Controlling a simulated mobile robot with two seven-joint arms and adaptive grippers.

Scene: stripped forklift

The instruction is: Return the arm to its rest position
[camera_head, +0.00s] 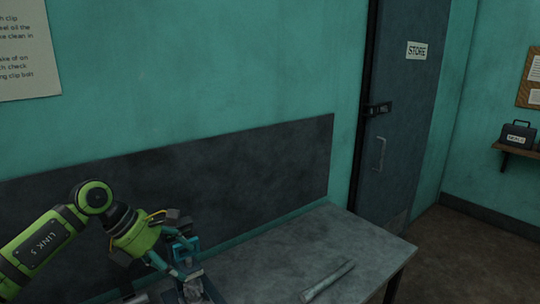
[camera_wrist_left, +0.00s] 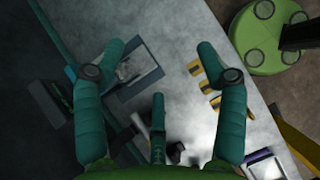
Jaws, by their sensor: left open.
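My left arm comes in from the left in the camera_head view. Its green and teal left gripper (camera_head: 182,262) is over the left part of the grey bench (camera_head: 290,255), pointing down and to the right. My right arm and gripper are not in view.
A pale rod-like item (camera_head: 327,281) lies on the bench's right part, with bare surface around it. Yellow pieces (camera_wrist_left: 213,82) and a round green object (camera_wrist_left: 268,38) show in the wrist view. The wall backs the bench; a STORE door (camera_head: 400,120) stands right.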

